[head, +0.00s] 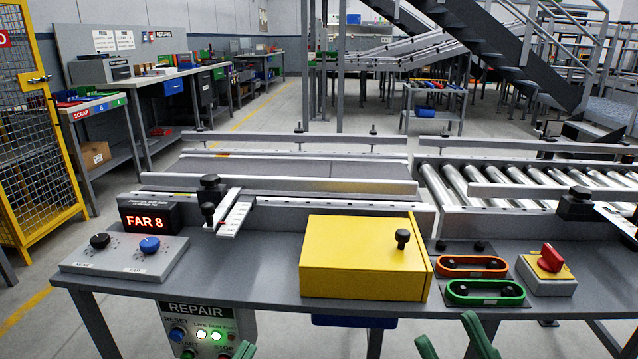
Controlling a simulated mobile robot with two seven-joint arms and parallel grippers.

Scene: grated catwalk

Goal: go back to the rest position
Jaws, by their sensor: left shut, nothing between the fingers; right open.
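My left gripper (244,351) shows only as a green tip at the bottom edge, in front of the repair control box. It is shut and holds nothing that I can see; most of it is cut off by the frame. My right gripper (452,341) shows two green fingers spread apart at the bottom edge, right of centre. It is open and empty, in front of the grey bench (245,270). Both grippers appear at the near side of the bench, apart from the things on it.
The repair box (205,325) hangs below. Conveyors (530,190) run behind.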

